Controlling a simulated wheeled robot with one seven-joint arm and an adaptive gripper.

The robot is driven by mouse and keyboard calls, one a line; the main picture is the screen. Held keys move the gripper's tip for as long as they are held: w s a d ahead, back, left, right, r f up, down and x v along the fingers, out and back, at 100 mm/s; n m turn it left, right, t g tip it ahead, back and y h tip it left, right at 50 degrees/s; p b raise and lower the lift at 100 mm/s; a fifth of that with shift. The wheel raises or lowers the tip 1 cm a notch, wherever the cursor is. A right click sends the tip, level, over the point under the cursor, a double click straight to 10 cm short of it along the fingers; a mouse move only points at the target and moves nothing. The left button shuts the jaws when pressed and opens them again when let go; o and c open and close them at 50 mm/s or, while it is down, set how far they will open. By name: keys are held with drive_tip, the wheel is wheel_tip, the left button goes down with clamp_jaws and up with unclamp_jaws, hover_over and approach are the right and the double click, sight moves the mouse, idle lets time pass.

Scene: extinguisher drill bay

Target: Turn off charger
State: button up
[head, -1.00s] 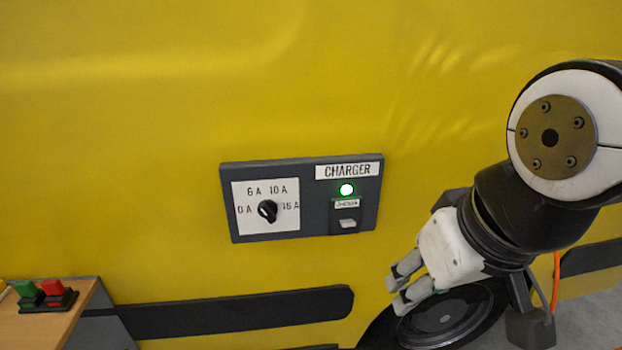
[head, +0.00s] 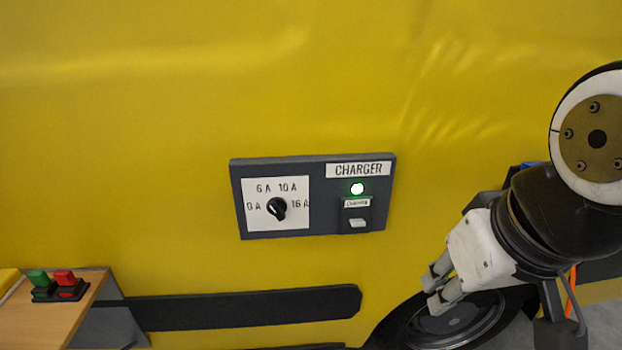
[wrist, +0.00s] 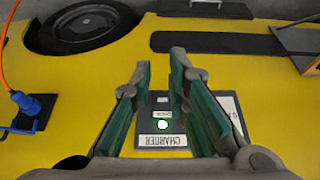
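The charger panel (head: 320,228) is a dark grey plate on the yellow vehicle side. Its right half has a CHARGER label, a lit green lamp (head: 357,188) and a small pale switch (head: 358,223) below it. Its left half has a black rotary knob (head: 277,208) on a white dial marked 0 A to 16 A; I cannot tell its exact setting. My gripper (head: 433,288) is empty, right of and below the panel, apart from it. In the wrist view my gripper (wrist: 159,68) is open, with the upside-down panel showing between its green-padded fingers and the lamp (wrist: 163,125) lit.
A wooden table (head: 40,328) at lower left holds a green and red button block (head: 58,288). A black trim strip (head: 240,316) and a wheel (head: 450,325) lie below the panel. In the wrist view a blue plug (wrist: 26,102) with an orange cable is at left.

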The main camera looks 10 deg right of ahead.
drive_tip(key=shift+w+a+f+m+g+y, duration=0.15)
drive_tip(key=shift+a+f+m+g, duration=0.1)
drive_tip(key=shift+m, duration=0.35)
drive_tip(key=shift+w+a+f+m+g+y, duration=0.1)
drive_tip(key=shift+a+m+g+y, duration=0.1)
drive_tip(key=shift+m, duration=0.4)
clamp_jaws()
drive_tip(key=w+a+f+m+g+y+p, duration=0.15)
drive_tip(key=w+f+m+y, duration=0.35)
drive_tip(key=m, duration=0.8)
drive_tip(key=w+a+m+y+p, duration=0.15)
drive_tip(key=w+m+y, duration=0.4)
drive_tip(key=m, duration=0.75)
drive_tip(key=w+d+f+m+t+p, duration=0.1)
drive_tip(key=w+d+f+m+t, duration=0.2)
drive_tip(key=m, duration=0.7)
drive_tip(key=w+d+f+m+t+p, duration=0.1)
drive_tip(key=w+d+f+m+t, duration=0.2)
drive_tip(key=w+d+m, duration=0.4)
drive_tip(key=d+m+t, duration=0.1)
drive_tip(key=m, duration=0.1)
drive_tip(key=shift+d+f+m+t+h, duration=0.3)
drive_tip(key=shift+f+m, duration=0.1)
